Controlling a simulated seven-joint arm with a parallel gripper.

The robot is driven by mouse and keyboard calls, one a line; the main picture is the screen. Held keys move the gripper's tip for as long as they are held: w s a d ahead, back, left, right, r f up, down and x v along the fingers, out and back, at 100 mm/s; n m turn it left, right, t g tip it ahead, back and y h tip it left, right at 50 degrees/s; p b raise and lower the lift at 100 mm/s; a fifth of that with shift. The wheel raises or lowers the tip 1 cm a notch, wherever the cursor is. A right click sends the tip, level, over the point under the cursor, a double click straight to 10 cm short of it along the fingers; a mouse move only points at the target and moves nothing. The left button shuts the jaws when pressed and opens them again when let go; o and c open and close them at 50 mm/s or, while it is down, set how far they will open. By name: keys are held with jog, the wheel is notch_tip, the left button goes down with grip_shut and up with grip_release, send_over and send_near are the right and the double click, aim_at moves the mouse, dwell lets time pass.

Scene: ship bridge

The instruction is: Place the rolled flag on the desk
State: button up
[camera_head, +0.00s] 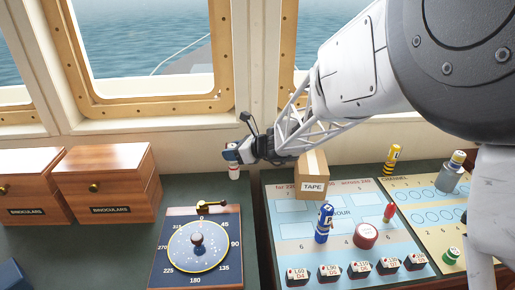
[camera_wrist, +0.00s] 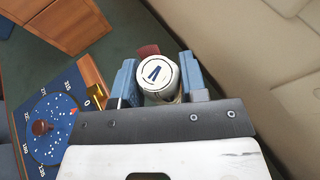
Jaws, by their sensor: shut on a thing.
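My gripper (camera_head: 240,155) is at the back of the desk, in front of the post between the windows. It is shut on the rolled flag (camera_head: 234,173), a small white roll with a reddish band, held upright below the fingers. In the wrist view my gripper (camera_wrist: 158,72) has a blue finger on each side of the rolled flag (camera_wrist: 157,75), whose round white end with a dark mark faces the camera. The dark green desk (camera_head: 100,250) lies below. I cannot tell whether the flag's lower end touches it.
Two wooden binoculars boxes (camera_head: 107,183) stand at the left. A blue compass board (camera_head: 197,247) lies in front of my gripper. A tape box (camera_head: 312,175) and charts (camera_head: 290,225) with several rolls and blocks are at right. Bare desk shows around the compass board.

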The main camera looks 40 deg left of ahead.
jog(key=shift+w+a+f, duration=0.1)
jog(key=shift+w+a, duration=0.3)
jog(key=shift+a, duration=0.25)
jog(key=shift+w+a+f, duration=0.1)
jog(key=shift+w+a, duration=0.3)
jog(key=shift+a, duration=0.2)
jog(key=shift+f, duration=1.7)
jog(key=shift+f, duration=0.15)
jog(key=o, duration=1)
jog(key=shift+c, duration=0.2)
jog(key=v, duration=1.2)
